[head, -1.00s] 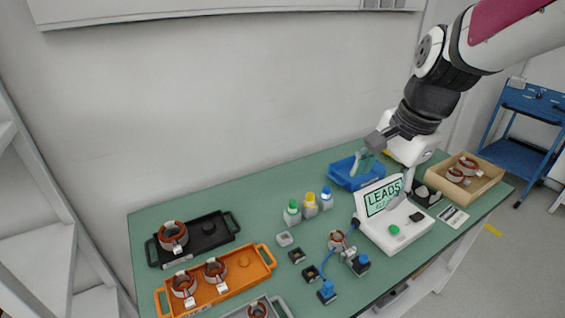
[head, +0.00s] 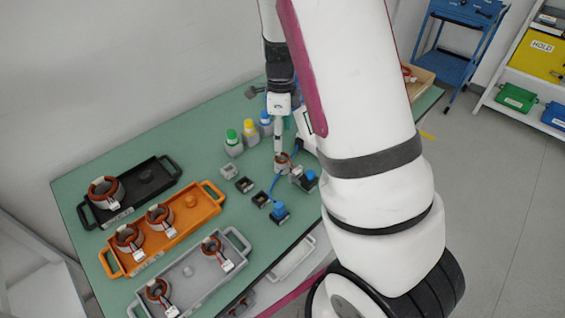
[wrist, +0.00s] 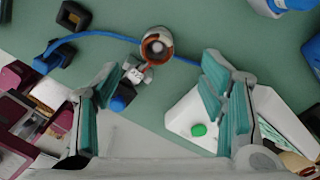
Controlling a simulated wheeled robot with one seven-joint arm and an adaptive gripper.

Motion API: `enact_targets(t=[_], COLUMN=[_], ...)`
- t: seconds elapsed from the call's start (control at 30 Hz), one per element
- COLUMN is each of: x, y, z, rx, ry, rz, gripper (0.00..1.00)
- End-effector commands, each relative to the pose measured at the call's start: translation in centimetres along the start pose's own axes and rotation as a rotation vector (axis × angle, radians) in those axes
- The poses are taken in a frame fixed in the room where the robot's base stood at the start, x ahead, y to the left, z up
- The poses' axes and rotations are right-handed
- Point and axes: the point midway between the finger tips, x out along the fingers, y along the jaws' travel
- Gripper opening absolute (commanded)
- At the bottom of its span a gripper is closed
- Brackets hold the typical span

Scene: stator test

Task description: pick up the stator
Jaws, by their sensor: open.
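A small stator (head: 282,158), a ring with copper-brown windings, stands on the green table near the blue cable. In the wrist view the stator (wrist: 157,45) shows from above, upper middle, with its white connector block (wrist: 136,72) beside it. My gripper (head: 279,140) is above and close to this stator in the head view. In the wrist view my gripper (wrist: 160,98) has its green-padded fingers wide apart and nothing between them; the stator lies beyond the fingertips. More stators sit in the black tray (head: 152,178), the orange tray (head: 192,212) and the grey tray (head: 190,268).
Several bottles with coloured caps (head: 249,132) stand behind the stator. The white tester with its green button (wrist: 198,130) lies by the right finger. Small dark blocks (head: 244,185) and a blue-topped connector (head: 279,212) are nearby. My arm hides the table's right side.

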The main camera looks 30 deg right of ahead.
Motion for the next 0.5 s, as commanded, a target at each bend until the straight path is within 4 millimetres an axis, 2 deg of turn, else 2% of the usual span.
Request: enact_targets(t=[0.1, 0.37, 0.5], x=[2.0, 3.8, 5.6], y=[0.0, 0.1, 0.5], z=[-0.1, -0.1, -0.5], rx=[0.001, 0.0, 0.001], ry=[0.001, 0.0, 0.002], rz=[0.003, 0.001, 0.004], gripper=[0.64, 0.64, 0.64])
